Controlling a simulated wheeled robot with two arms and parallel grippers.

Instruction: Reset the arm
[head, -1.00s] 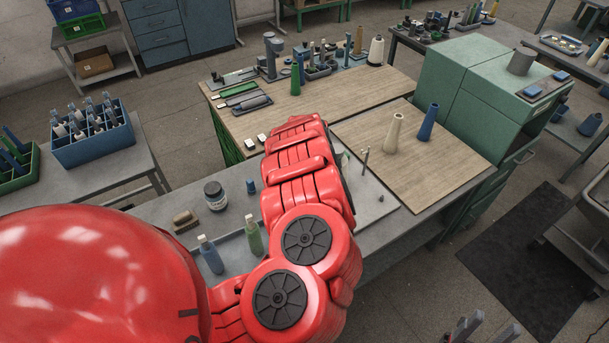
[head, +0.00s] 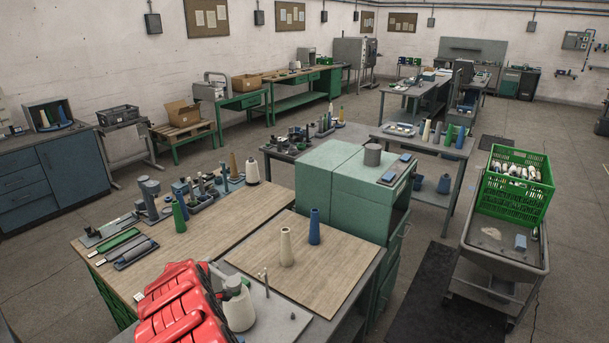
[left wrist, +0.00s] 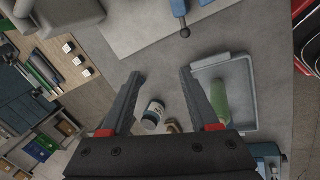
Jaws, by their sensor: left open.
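My left arm (head: 180,312) is the red segmented limb at the bottom left of the head view, over the near workbench. Its gripper does not show there. In the left wrist view my left gripper (left wrist: 161,80) is open, with two dark fingers apart and nothing between their tips. Beyond it lies the grey bench top. A white-labelled jar (left wrist: 153,114) and a brush (left wrist: 172,127) show between the fingers lower down. A green bottle (left wrist: 218,102) lies in view over a grey tray (left wrist: 250,125), beside the right finger. My right gripper is in neither view.
A white spray bottle (head: 238,310) stands close beside my left arm. A cream cone (head: 286,247) and a blue cone (head: 314,227) stand on the wooden board (head: 330,280). A green cabinet (head: 335,190) is behind. A green crate (head: 515,205) sits on a cart at right.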

